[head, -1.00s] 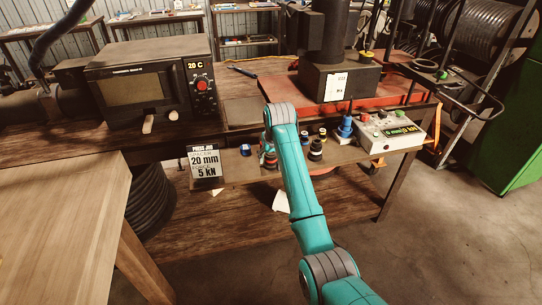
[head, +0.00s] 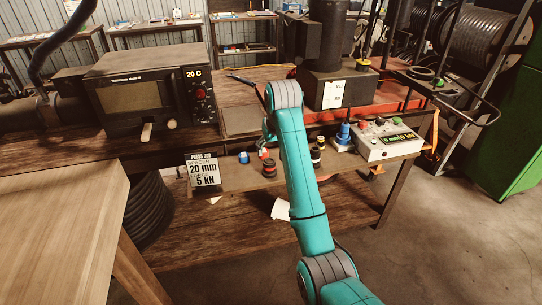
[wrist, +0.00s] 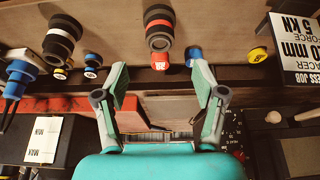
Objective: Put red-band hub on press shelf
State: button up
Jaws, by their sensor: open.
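The red-band hub (wrist: 158,27), a dark stepped cylinder with a red band, stands upright in the wrist view, beyond and roughly centred between my fingertips. It also shows in the head view (head: 269,168) on a narrow front shelf (head: 230,180) below the bench top; I cannot tell whether this is the press shelf. My gripper (wrist: 160,76) is open and empty, its fingers on either side of the view and apart from the hub.
A red spacer (wrist: 163,58) and a blue spacer (wrist: 193,55) are near the hub. A banded black hub (wrist: 62,40) stands to the left. A job sign (head: 204,173), control box (head: 388,140) and press column (head: 326,45) border the space.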

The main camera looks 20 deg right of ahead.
jog(key=shift+t, duration=0.4)
jog(key=s+f, duration=0.1)
jog(key=f, duration=0.2)
jog(key=s+f, duration=0.1)
jog(key=f, duration=0.2)
jog(key=s+f, duration=0.1)
jog(key=f, duration=0.2)
jog(key=shift+s+f, duration=0.1)
jog(key=s+f+t, duration=0.2)
jog(key=s+f, duration=0.9)
jog(key=f, duration=0.5)
jog(key=s+f+t, duration=0.2)
jog(key=s+f, duration=0.1)
jog(key=s, duration=0.8)
jog(key=s+f+t, duration=0.1)
jog(key=s+f, duration=0.3)
jog(key=s, duration=0.8)
jog(key=s+r+t, duration=0.2)
jog(key=s+r, duration=0.7)
jog(key=s, duration=0.4)
jog(key=s+r+t, duration=0.2)
jog(key=s+r, duration=0.7)
jog(key=s, duration=0.3)
jog(key=shift+s+r, duration=0.3)
jog(key=shift+s, duration=0.1)
